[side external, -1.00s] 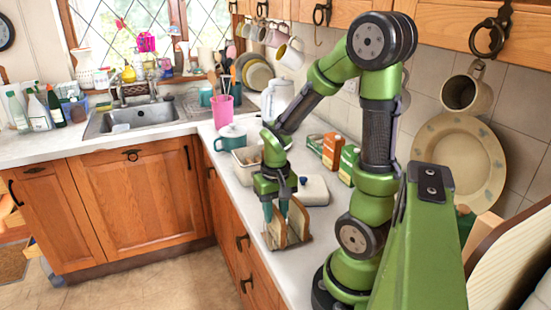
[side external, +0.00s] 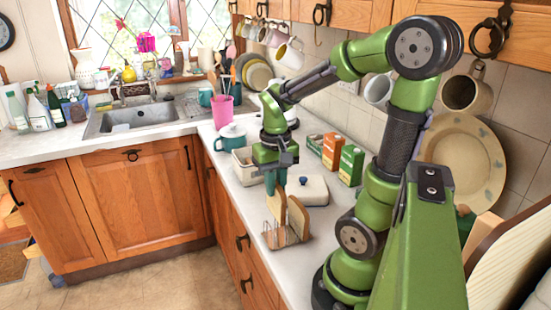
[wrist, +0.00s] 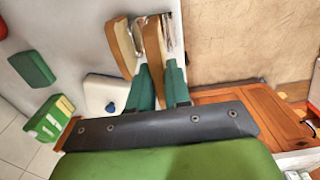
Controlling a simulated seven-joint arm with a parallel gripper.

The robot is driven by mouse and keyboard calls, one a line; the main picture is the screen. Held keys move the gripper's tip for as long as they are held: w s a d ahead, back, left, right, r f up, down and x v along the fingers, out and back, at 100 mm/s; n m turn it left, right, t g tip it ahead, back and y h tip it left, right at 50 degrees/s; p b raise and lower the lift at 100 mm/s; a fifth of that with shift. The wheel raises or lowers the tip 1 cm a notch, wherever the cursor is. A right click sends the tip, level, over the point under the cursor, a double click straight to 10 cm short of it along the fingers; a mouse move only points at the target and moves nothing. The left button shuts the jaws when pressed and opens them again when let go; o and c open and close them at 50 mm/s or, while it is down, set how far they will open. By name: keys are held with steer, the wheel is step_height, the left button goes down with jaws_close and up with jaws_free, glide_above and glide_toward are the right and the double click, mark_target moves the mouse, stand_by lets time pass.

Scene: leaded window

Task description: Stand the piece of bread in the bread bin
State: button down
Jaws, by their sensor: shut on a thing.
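My gripper (side external: 276,181) is shut on a slice of bread (side external: 277,208), its green fingers on either side of the slice's upper part. The held slice is upright; it also shows between the fingertips in the wrist view (wrist: 154,46). A second slice (side external: 298,218) stands upright in the toast rack (side external: 285,241), just right of the held one. It also shows in the wrist view (wrist: 122,47). Whether the held slice's lower edge is clear of the rack is hard to tell. A cream open container (side external: 243,168), possibly the bread bin, stands behind my gripper, partly hidden by it.
A white lidded dish with a blue knob (side external: 308,190) stands close to the right of my gripper. Green and orange cartons (side external: 350,165) are farther right. The counter's front edge is near the rack.

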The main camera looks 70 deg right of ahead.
mark_target(247, 151)
steer(key=w+d+r, duration=0.2)
steer(key=r, duration=0.1)
steer(key=shift+w+r, duration=0.1)
steer(key=shift+w, duration=0.15)
steer(key=w+d+f, duration=0.1)
steer(key=w+d, duration=0.8)
steer(key=d, duration=0.3)
steer(key=w+d, duration=0.9)
steer(key=d, duration=0.2)
steer(key=f, duration=1)
steer(key=shift+d, duration=0.25)
steer(key=shift+f, duration=0.2)
steer(key=c, duration=1.1)
jaws_free()
